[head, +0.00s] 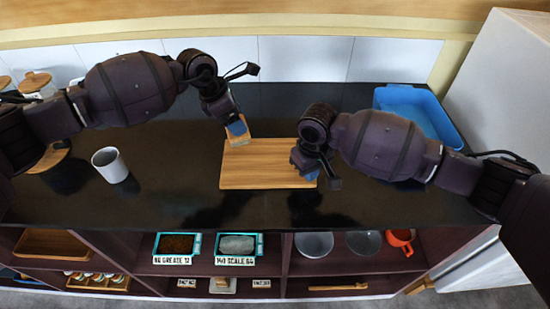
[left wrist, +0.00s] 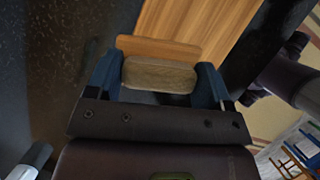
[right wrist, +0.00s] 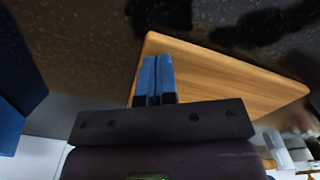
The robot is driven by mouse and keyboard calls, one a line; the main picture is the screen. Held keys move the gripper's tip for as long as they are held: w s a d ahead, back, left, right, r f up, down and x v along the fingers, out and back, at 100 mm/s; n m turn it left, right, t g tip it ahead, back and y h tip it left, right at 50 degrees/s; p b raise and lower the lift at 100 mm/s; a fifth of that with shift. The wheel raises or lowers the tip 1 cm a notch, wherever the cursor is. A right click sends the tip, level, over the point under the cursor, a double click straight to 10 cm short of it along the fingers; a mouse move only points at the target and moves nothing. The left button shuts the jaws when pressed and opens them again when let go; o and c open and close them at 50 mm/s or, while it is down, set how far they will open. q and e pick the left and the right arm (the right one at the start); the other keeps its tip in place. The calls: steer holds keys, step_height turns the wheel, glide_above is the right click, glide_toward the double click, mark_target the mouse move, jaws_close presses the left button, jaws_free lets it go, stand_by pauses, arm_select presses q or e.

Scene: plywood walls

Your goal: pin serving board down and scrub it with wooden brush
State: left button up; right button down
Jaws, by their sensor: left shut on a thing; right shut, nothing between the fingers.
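The wooden serving board (head: 262,170) lies flat on the dark countertop; it also shows in the left wrist view (left wrist: 185,22) and the right wrist view (right wrist: 230,82). My left gripper (head: 237,128) is shut on the wooden brush (head: 238,141) at the board's far left corner. In the left wrist view the brush (left wrist: 160,75) sits between the blue fingers, its wooden part overlapping the board's edge. Whether it touches the board is unclear. My right gripper (head: 308,172) is shut and empty at the board's right end. Its fingers (right wrist: 155,80) appear over the board's edge; contact cannot be told.
A white mug (head: 110,165) stands on the counter at the left. A blue bin (head: 420,110) stands at the back right, behind my right arm. Shelves below the counter's front edge hold trays and bowls (head: 314,243). The counter in front of the board is clear.

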arm_select(q)
steer(key=shift+r+p, duration=1.05)
steer(key=shift+r, duration=0.25)
arm_select(e)
steer(key=shift+r, duration=0.95)
arm_select(q)
steer(key=shift+r+p, duration=0.9)
steer(key=shift+p, duration=0.3)
arm_select(e)
step_height(320, 180, up, 2)
steer(key=shift+r, duration=0.1)
arm_select(q)
steer(key=shift+f, duration=0.2)
arm_select(e)
steer(key=shift+r, duration=0.85)
steer(key=shift+r, duration=0.1)
